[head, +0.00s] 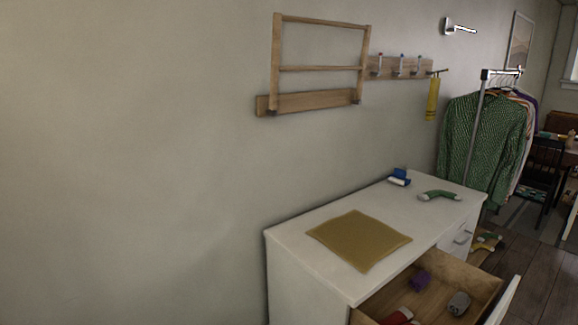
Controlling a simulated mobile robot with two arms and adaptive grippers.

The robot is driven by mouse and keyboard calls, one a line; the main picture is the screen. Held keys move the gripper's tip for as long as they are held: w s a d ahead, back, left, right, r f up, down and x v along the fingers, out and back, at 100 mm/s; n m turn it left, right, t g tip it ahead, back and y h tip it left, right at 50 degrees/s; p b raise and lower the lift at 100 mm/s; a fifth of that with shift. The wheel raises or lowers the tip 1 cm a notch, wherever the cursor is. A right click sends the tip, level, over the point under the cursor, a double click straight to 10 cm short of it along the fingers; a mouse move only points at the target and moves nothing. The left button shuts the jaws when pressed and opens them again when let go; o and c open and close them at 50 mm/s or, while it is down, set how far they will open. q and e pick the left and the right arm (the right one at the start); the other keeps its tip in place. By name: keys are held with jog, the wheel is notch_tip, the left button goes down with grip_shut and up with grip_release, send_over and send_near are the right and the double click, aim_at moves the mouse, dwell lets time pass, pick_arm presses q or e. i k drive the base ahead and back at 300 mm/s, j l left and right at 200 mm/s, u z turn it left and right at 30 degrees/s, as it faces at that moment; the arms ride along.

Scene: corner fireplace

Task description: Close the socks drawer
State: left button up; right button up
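A white dresser (310,277) stands against the wall at the lower middle of the head view. One of its drawers (482,283) is pulled out, its wooden inside showing. In it lie a grey rolled item (459,304), a purple item (420,280) and a red item with a pale part (398,316), which look like socks. The drawer's white front (503,302) is at the lower right, partly cut off by the frame. Neither gripper shows in the head view.
A mustard cloth (358,240), a green sock-like item (439,195) and a blue-and-white item (399,177) lie on the dresser top. A shut drawer with a handle (463,238) is farther along. A clothes rack with a green sweater (482,140) stands behind. Items lie on the floor (487,241).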

aim_at(450, 276)
jog(key=z, duration=1.35)
